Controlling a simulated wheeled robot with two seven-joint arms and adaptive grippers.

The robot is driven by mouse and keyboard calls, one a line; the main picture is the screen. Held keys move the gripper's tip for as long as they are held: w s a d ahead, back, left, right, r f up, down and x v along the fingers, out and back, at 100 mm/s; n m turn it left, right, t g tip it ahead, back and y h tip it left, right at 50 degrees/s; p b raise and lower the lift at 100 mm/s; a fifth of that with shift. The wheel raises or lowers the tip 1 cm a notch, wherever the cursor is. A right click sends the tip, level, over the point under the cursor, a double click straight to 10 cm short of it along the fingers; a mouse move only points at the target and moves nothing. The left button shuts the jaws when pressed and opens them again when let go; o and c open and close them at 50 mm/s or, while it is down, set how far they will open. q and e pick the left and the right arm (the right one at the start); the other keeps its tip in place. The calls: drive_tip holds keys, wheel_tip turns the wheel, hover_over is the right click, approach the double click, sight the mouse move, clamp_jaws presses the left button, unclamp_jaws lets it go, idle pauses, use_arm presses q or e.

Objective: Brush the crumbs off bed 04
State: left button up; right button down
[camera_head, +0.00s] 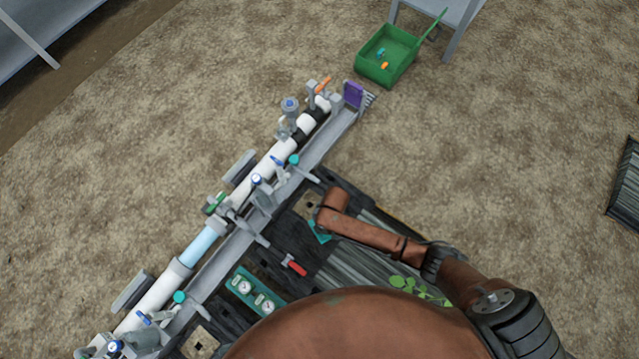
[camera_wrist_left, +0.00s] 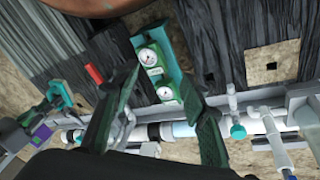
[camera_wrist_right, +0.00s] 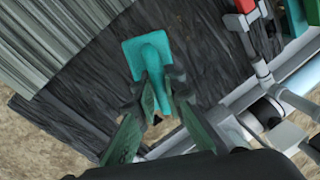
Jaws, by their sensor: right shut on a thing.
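My right gripper (camera_wrist_right: 160,88) is shut on the handle of a teal, flat-headed tool (camera_wrist_right: 147,58), probably the brush. In the head view the tool (camera_head: 318,233) shows beside my right wrist, over a dark board (camera_wrist_right: 85,95). A grey ribbed panel (camera_wrist_right: 55,40) lies beside it in the right wrist view. My left gripper (camera_wrist_left: 160,88) is open and empty in the left wrist view, its fingers either side of a teal gauge panel (camera_wrist_left: 150,45). I cannot make out crumbs or a label for bed 04.
A long white pipe run (camera_head: 160,290) with valves lies left of the board. A red-headed piece (camera_head: 295,265) lies near the teal gauge panel (camera_head: 255,290). Green leaves (camera_head: 415,287) lie at the lower right. A green bin (camera_head: 385,62) holding small pieces stands at the back.

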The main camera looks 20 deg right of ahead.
wheel_tip(320, 180, down, 2)
drive_tip(key=shift+f+b, duration=0.1)
drive_tip(key=shift+b, duration=0.7)
use_arm(q)
drive_tip(key=shift+t+h, duration=0.4)
drive_tip(key=shift+t, duration=0.5)
drive_tip(key=shift+w+d+f, duration=0.65)
drive_tip(key=shift+w+f, duration=0.15)
drive_tip(key=shift+f, duration=0.05)
drive_tip(key=shift+w+d+f, duration=0.6)
drive_tip(key=shift+w+f, duration=0.2)
drive_tip(key=shift+f, duration=0.05)
use_arm(e)
drive_tip(key=shift+f, duration=0.1)
use_arm(q)
drive_tip(key=shift+s+f+b, duration=0.2)
drive_tip(key=shift+f+b, duration=0.25)
drive_tip(key=shift+b, duration=0.05)
use_arm(e)
drive_tip(key=shift+f, duration=1.1)
